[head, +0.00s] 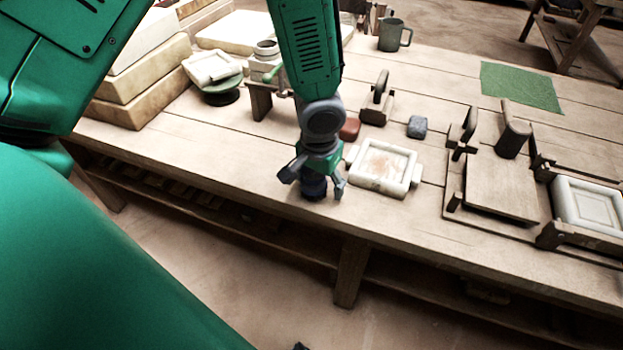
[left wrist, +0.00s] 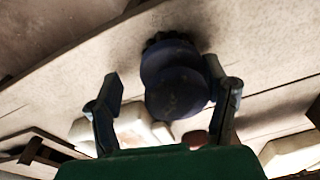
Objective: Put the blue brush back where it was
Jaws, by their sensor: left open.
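The blue brush (head: 314,187) stands near the front edge of the wooden table, dark blue and round from above. It also shows in the left wrist view (left wrist: 175,92), between the two spread fingers. My left gripper (head: 313,181) is open and points down over the brush, with one finger on each side. I cannot tell whether either finger touches it. The gripper hides the upper part of the brush in the head view. My right gripper is out of view.
A white framed mould (head: 382,167) lies close to the right of my left gripper. A reddish block (head: 350,129) and a blue-grey block (head: 417,127) lie behind it. A wooden press (head: 500,185) stands further right. The table's front left is clear.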

